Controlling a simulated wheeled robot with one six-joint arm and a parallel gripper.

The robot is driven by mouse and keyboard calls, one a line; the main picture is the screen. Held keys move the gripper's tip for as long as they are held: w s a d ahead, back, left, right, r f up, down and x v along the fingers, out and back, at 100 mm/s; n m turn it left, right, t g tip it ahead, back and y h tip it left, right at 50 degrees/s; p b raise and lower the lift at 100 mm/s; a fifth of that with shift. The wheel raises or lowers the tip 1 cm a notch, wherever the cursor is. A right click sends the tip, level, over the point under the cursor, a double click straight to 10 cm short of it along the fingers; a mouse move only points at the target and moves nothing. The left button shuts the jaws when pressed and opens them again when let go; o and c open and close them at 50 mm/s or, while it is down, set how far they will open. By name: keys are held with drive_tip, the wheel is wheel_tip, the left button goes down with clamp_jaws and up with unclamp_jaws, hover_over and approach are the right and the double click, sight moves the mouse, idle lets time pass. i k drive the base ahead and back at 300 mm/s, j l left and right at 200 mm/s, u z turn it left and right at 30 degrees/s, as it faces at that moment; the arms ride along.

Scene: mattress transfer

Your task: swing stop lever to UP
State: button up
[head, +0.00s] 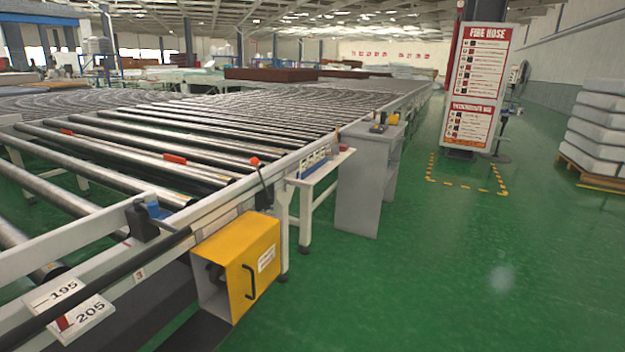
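A thin dark lever with a red knob (254,161) stands at the near side rail of the roller conveyor, just above and behind the yellow box. Its stem leans slightly left, with the knob at the top. No label on it can be read, so I cannot tell for certain that it is the stop lever or which position it is in. A long black bar (95,290) runs diagonally along the rail at the lower left; its role is unclear. My gripper is not in view.
The roller conveyor (150,140) fills the left. A yellow box (240,265) with a black handle sticks out from its side. A grey cabinet (365,185) stands beyond it. Open green floor (430,270) lies to the right, with a fire hose sign (475,85) farther back.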

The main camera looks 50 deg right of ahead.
sight(255, 161)
drive_tip(key=z, duration=1.1)
drive_tip(key=i+l+z, duration=0.15)
drive_tip(key=i+l, duration=0.7)
